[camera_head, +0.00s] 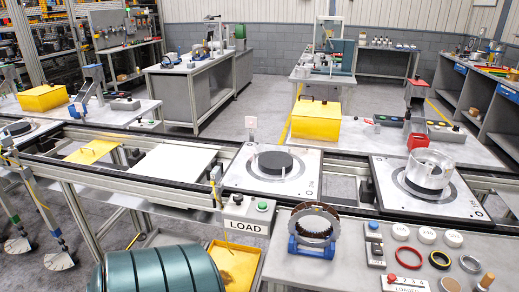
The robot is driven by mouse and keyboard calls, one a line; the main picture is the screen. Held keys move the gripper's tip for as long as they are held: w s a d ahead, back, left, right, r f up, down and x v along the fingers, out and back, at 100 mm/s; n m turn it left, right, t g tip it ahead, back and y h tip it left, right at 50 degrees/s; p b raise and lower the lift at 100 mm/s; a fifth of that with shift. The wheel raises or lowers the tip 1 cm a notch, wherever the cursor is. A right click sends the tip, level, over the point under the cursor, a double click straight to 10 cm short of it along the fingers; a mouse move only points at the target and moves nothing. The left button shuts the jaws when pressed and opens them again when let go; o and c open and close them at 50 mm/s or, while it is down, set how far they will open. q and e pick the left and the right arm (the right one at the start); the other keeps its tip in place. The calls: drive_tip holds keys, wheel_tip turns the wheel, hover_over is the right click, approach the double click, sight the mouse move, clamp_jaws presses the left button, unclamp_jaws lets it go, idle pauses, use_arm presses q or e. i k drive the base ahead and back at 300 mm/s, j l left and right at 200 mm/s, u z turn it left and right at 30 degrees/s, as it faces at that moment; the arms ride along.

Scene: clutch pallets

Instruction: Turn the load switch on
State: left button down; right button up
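The load switch box (248,211) is a grey box at the front edge of the conveyor line, near the middle of the view. A white sign reading LOAD (246,228) is on its front. Neither of my grippers is in view, and nothing touches the box.
A large dark green ribbed cylinder (158,270) and a yellow tray (236,265) are below the box. A bench (335,268) at right holds a blue-stand ring (314,229) and several small parts.

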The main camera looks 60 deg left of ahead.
sight(238, 198)
drive_tip(key=u, duration=2.05)
